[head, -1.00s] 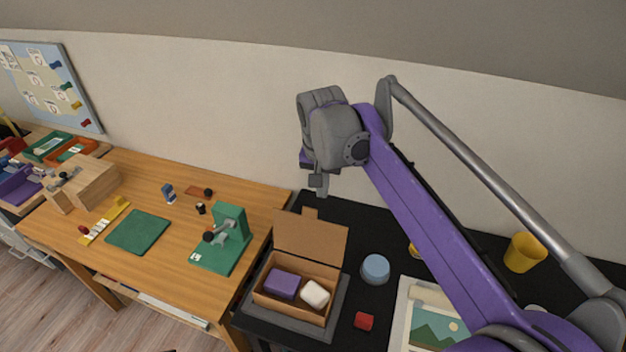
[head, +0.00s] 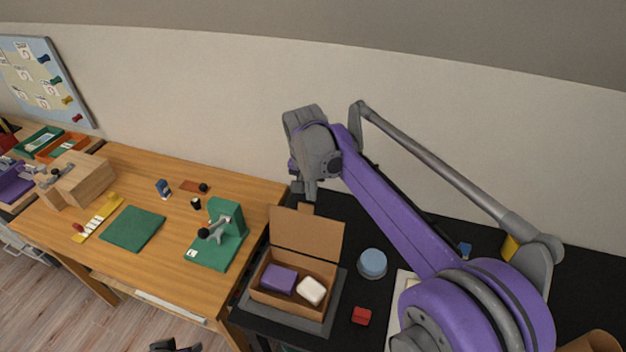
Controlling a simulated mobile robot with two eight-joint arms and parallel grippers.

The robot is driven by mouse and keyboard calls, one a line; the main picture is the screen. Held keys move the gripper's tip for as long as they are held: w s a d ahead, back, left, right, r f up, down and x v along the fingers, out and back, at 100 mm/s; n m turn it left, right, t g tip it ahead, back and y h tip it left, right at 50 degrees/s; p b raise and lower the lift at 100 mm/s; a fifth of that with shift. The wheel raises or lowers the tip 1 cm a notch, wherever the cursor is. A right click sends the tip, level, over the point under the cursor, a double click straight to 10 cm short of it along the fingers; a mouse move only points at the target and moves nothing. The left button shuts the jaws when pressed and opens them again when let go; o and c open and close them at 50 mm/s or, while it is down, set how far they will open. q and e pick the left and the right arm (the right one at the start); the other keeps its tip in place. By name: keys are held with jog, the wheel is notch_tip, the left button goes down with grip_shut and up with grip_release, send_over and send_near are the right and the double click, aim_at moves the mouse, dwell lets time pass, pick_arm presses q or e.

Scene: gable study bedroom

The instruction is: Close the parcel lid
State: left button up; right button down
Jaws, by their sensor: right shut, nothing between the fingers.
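The parcel is an open brown cardboard box (head: 285,306) on the dark desk. Its lid (head: 306,234) stands up at the back, leaning away, with a small tab (head: 306,208) on its top edge. Inside lie a purple block (head: 279,279) and a white rounded block (head: 312,291). My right gripper (head: 304,191) points down, shut and empty, and appears just above and behind the lid's tab; I cannot tell whether they touch. Part of my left gripper (head: 176,346) shows at the bottom edge, mostly out of frame.
The box sits on a grey mat (head: 331,318). A wooden table (head: 150,258) on the left holds a green stand (head: 231,224) and other items.

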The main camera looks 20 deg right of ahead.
aim_at(306, 210)
pick_arm(q)
jog(key=shift+w+r, duration=0.1)
jog(key=shift+r, duration=0.1)
pick_arm(e)
jog(key=shift+s+a+r, duration=0.15)
jog(key=shift+s+a, duration=0.35)
jog(key=shift+s, duration=0.2)
jog(key=shift+s, duration=0.1)
